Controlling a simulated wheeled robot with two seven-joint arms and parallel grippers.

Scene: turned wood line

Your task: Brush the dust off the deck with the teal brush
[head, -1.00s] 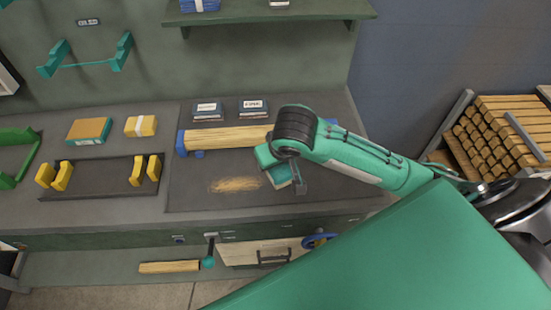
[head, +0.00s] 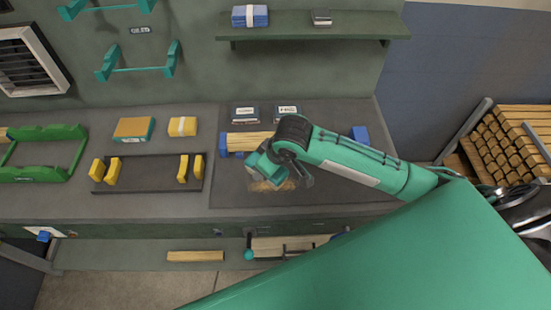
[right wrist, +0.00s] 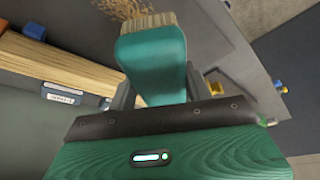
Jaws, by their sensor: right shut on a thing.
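My right gripper (head: 280,180) reaches in from the right and is shut on the teal brush (right wrist: 152,65). In the right wrist view the brush's pale bristles (right wrist: 148,20) point toward the dust (right wrist: 122,8), close to it. Whether they touch it I cannot tell. In the head view the tan dust (head: 262,186) lies on the dark grey deck (head: 345,190), partly hidden under the gripper. The brush is mostly hidden there by the gripper. My left gripper is not in view.
A turned wood piece (head: 250,140) lies in blue supports (head: 360,133) behind the gripper, with two dark labelled boxes (head: 245,115) beyond it. A tray with yellow holders (head: 150,183) stands left. The deck's right part is clear.

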